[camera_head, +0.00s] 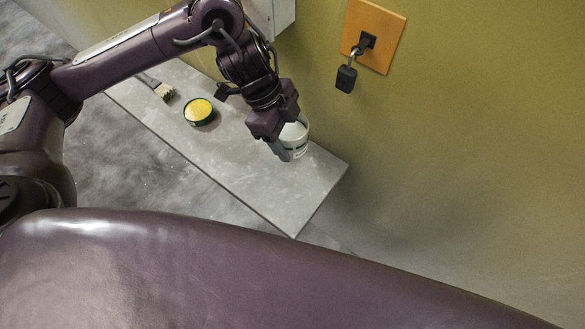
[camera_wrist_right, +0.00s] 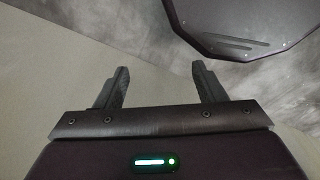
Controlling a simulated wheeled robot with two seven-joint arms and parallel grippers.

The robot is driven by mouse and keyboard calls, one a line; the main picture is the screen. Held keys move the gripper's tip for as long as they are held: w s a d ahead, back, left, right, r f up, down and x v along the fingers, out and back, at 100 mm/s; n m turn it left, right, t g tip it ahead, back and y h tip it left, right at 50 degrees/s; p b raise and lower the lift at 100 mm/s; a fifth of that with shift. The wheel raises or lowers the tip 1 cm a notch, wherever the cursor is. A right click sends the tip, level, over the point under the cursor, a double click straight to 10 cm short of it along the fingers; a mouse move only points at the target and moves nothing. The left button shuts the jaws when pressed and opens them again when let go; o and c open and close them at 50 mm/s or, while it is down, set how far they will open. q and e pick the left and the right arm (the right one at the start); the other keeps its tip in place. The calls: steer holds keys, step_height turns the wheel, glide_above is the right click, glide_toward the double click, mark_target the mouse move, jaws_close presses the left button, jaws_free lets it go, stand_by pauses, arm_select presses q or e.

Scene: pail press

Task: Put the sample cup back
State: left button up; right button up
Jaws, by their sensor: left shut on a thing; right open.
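A white cup (camera_head: 299,139) with dark green marking stands upright at the right end of the grey shelf (camera_head: 262,184), or just above it; I cannot tell which. My left gripper (camera_head: 284,150) is shut on the cup from its left side, with its fingers pointing down. The gripper hides the left part of the cup. My right gripper (camera_wrist_right: 160,85) is open and empty in the right wrist view, with nothing between its fingers. The right gripper does not show in the head view.
A round dark green tin (camera_head: 199,111) with a yellow top and a brush (camera_head: 157,88) lie on the shelf to the left. An orange wall plate (camera_head: 373,36) with a hanging black padlock (camera_head: 346,78) is at the upper right. The shelf's front edge is clear.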

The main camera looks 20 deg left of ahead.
arm_select(q)
steer(key=f, duration=0.5)
steer(key=f+p, duration=0.1)
steer(key=f, duration=0.4)
steer(key=s+f+p, duration=0.1)
steer(key=f, duration=0.4)
step_height(320, 180, down, 3)
steer(key=shift+f+p, duration=0.1)
steer(key=shift+p, duration=0.35)
steer(key=shift+f, duration=0.1)
arm_select(e)
steer(key=s+r, duration=0.2)
steer(key=shift+s+d+r, duration=0.15)
steer(key=shift+s+r, duration=0.1)
steer(key=shift+s, duration=0.1)
arm_select(q)
steer(key=shift+f, duration=0.1)
steer(key=shift+f, duration=0.15)
steer(key=o, duration=1.1)
arm_select(e)
steer(key=shift+f, duration=0.1)
